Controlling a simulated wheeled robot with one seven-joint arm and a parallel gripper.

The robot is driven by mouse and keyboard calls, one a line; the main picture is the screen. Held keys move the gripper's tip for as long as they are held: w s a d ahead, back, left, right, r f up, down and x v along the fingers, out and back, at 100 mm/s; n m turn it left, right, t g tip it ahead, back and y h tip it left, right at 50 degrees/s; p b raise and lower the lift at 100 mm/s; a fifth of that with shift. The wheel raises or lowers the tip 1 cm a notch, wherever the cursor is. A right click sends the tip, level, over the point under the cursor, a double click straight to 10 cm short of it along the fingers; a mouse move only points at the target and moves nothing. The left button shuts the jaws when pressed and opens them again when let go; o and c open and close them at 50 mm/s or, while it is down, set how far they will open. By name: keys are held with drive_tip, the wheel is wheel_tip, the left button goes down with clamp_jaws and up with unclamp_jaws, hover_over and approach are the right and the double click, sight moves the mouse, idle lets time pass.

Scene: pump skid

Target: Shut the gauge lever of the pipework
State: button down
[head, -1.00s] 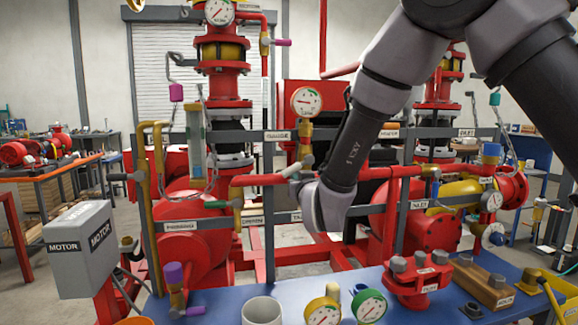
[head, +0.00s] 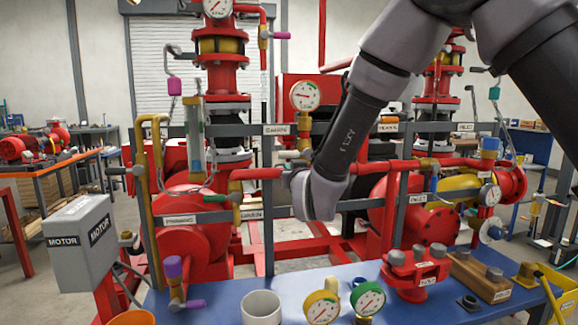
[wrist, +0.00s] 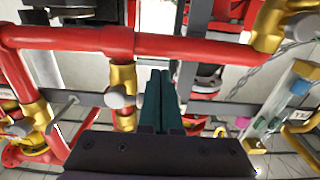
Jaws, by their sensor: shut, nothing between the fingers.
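A pale grey piece (head: 288,154), seemingly the gauge lever, shows at the foot of this brass fitting; my arm partly covers this area. In the wrist view a brass fitting (wrist: 122,82) on the red pipe carries a rounded grey handle (wrist: 119,98). My gripper (wrist: 161,75) has its dark green fingers together and empty, just right of this handle. Contact cannot be told. In the head view my wrist hides the fingers.
A red horizontal pipe (wrist: 190,48) and a grey rail (wrist: 215,108) cross close to the fingers. A blue bench (head: 210,310) with loose gauges and a white cup (head: 262,307) stands in front.

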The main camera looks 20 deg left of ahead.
drive_tip(key=v, duration=0.9)
drive_tip(key=shift+w, duration=0.1)
idle(0.3)
drive_tip(key=w+d+r+m+g+h, duration=0.25)
drive_tip(key=w+d+r, duration=0.2)
drive_tip(key=d, duration=0.65)
drive_tip(key=w+d+r+m+g+h, duration=0.1)
drive_tip(key=w+d+r+m, duration=0.3)
drive_tip(key=d, duration=0.6)
drive_tip(key=s+d+m+g+h, duration=0.2)
drive_tip(key=s+d, duration=0.7)
drive_tip(key=d, duration=0.3)
drive_tip(key=s+d+r+m+g+h, duration=0.1)
drive_tip(key=s+d+m+g, duration=0.1)
drive_tip(key=s+d, duration=0.6)
drive_tip(key=d+g, duration=0.1)
drive_tip(key=d, duration=0.3)
drive_tip(key=shift+s+d+h, duration=0.35)
drive_tip(key=shift+s, duration=0.05)
